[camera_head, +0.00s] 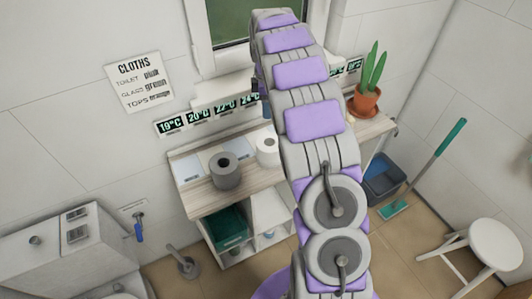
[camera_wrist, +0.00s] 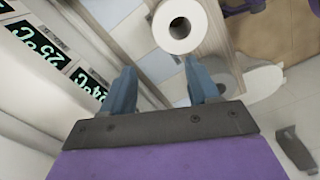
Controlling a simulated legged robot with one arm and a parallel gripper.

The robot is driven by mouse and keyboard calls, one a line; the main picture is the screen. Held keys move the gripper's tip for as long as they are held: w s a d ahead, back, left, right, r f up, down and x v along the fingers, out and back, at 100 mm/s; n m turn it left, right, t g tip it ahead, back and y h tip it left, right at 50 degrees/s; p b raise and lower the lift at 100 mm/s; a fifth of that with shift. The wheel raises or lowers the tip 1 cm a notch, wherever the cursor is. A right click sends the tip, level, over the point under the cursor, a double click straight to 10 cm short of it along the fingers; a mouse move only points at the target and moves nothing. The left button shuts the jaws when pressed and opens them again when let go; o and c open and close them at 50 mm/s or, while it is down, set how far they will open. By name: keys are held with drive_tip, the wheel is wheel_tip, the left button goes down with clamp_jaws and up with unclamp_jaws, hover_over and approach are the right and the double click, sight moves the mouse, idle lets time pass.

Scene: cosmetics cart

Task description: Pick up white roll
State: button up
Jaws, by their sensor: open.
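The white roll (camera_head: 267,151) stands upright on the wooden top of a shelf unit in the head view, its right side close to my arm. In the wrist view a pale roll (camera_wrist: 180,24), seen end-on with a dark core hole, lies beyond the fingertips, toward the right finger; it looks like the white roll. My gripper (camera_wrist: 160,82) is open, with nothing between its two blue-grey fingers. In the head view my gripper is mostly hidden behind my arm. A grey roll (camera_head: 225,171) stands to the left of the white roll.
The shelf top (camera_head: 208,199) meets the wall, with temperature labels (camera_head: 198,118) behind it. A potted plant (camera_head: 366,100) stands right of my arm. A blue-grey bin (camera_head: 384,181), a teal-handled brush (camera_head: 438,152) and a white stool (camera_head: 496,245) are farther right.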

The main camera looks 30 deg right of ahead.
drive_tip(key=b, duration=0.2)
approach(269, 141)
drive_tip(key=f, duration=0.1)
drive_tip(key=w+f, duration=0.1)
drive_tip(key=f, duration=0.1)
drive_tip(key=d+f, duration=0.1)
drive_tip(key=f, duration=0.1)
drive_tip(key=shift+w+f, duration=0.25)
drive_tip(key=shift+w, duration=0.15)
drive_tip(key=shift+s+a+f+b, duration=0.1)
drive_tip(key=shift+a+f+b, duration=0.2)
drive_tip(key=shift+a+f, duration=0.3)
drive_tip(key=f, duration=0.2)
drive_tip(key=d+f+b, duration=0.1)
drive_tip(key=f, duration=0.1)
drive_tip(key=shift+s+f, duration=0.2)
drive_tip(key=shift+f, duration=0.2)
drive_tip(key=shift+a+r, duration=0.1)
drive_tip(key=shift+a, duration=0.1)
drive_tip(key=c, duration=0.5)
drive_tip(key=shift+d, duration=0.1)
drive_tip(key=c, duration=0.6)
